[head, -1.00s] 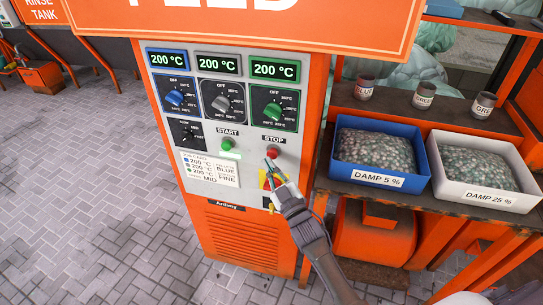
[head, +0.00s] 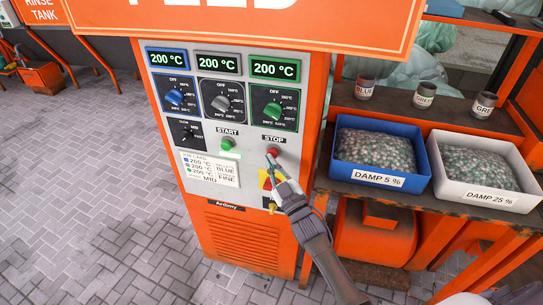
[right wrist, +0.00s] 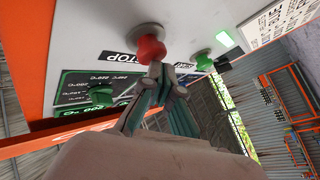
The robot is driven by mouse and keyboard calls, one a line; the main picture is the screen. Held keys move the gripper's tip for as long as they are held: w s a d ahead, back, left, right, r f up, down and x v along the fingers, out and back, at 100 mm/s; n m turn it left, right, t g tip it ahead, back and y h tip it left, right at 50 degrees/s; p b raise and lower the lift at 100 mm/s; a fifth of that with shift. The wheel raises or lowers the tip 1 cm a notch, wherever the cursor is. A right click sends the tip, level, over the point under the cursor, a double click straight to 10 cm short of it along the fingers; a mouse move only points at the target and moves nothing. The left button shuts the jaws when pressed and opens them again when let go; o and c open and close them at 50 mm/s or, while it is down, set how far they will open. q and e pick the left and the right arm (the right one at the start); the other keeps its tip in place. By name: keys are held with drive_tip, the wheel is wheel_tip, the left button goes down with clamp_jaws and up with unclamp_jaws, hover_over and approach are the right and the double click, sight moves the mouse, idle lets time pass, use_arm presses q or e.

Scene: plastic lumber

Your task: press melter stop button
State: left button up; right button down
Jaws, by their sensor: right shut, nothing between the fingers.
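The red stop button (head: 272,152) sits on the melter's grey panel (head: 255,171), under the STOP label. My right gripper (head: 270,157) is shut and empty, its fingertips right at the lower edge of the button. In the right wrist view the red button (right wrist: 150,50) is just beyond the closed fingertips (right wrist: 156,68); they look to be touching it or very nearly so. I cannot tell whether the button is pushed in. The green start button (head: 228,144) is to its left, with a lit green indicator beside it. My left gripper is not in view.
Three dials sit above the buttons, under displays (head: 274,69) reading 200 °C. To the right, a blue bin (head: 379,178) and a white bin (head: 485,196) stand on a shelf.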

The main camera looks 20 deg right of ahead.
drive_tip(key=shift+w+d, duration=0.25)
drive_tip(key=shift+w, duration=0.05)
idle(0.4)
idle(0.3)
drive_tip(key=shift+s+a, duration=0.55)
drive_tip(key=shift+s, duration=0.25)
drive_tip(key=s+a, duration=0.1)
drive_tip(key=s+a+p, duration=0.1)
drive_tip(key=s+p, duration=0.1)
drive_tip(key=s, duration=0.1)
drive_tip(key=shift+s+a, duration=0.1)
drive_tip(key=shift+a, duration=0.3)
drive_tip(key=shift+f, duration=0.15)
idle(0.3)
